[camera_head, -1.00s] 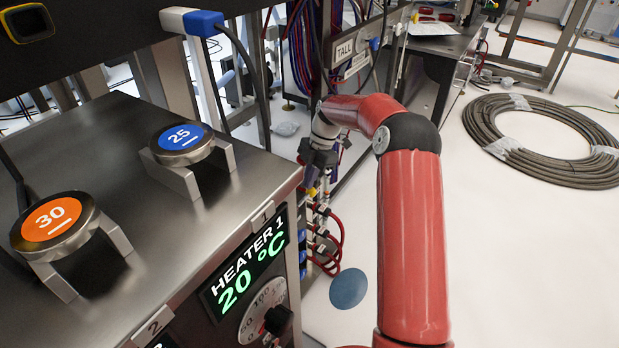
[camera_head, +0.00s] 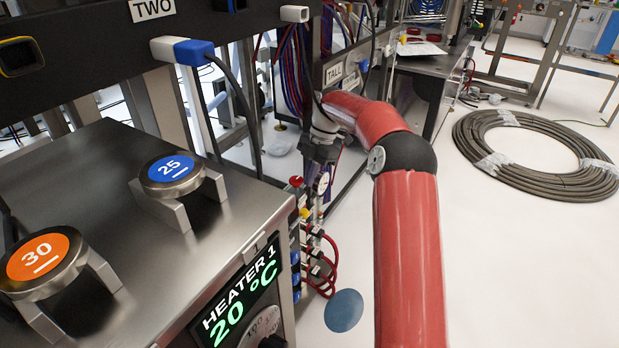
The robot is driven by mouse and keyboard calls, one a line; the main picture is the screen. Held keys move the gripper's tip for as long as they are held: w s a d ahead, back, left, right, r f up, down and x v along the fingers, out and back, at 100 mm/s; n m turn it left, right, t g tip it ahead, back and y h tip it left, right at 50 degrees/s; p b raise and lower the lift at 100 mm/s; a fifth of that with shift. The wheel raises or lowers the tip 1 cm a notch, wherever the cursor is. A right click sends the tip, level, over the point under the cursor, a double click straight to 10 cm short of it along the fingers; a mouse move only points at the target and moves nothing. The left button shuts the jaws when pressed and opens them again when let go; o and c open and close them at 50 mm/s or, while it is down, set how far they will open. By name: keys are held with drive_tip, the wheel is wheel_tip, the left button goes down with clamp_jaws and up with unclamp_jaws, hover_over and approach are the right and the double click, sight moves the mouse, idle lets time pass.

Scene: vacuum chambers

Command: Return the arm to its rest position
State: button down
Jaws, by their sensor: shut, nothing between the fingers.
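My red arm (camera_head: 410,250) rises from the lower right of the head view. It bends at a dark elbow joint and reaches away to the left. My gripper (camera_head: 319,168) hangs below the grey wrist, small and dark against the cluttered rack. It is shut with nothing visible in it. It is beyond the right edge of the heater unit, close in the picture to the valves and red hoses. The exact fingertips are hard to make out, and I cannot tell how far the gripper is from the rack.
The metal heater unit (camera_head: 110,150), reading 20 °C, carries an orange "30" disc (camera_head: 38,255) and a blue "25" disc (camera_head: 171,169). Valves with red hoses (camera_head: 327,272) are close to my arm. A hose coil (camera_head: 465,150) lies on the right floor.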

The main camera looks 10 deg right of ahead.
drive_tip(key=s+a+r+m+t+h, duration=0.2)
drive_tip(key=s+r+m, duration=0.45)
drive_tip(key=s, duration=0.35)
drive_tip(key=s+a+r+m+t+h, duration=0.2)
drive_tip(key=s+r+m, duration=0.3)
drive_tip(key=s+r, duration=0.35)
drive_tip(key=s+d+f+m+t, duration=0.1)
drive_tip(key=s+m, duration=0.5)
drive_tip(key=s, duration=0.4)
drive_tip(key=s+f+m+t, duration=0.2)
drive_tip(key=s+m, duration=0.4)
drive_tip(key=s, duration=0.4)
drive_tip(key=shift+d+f+t, duration=0.3)
drive_tip(key=shift+d, duration=0.1)
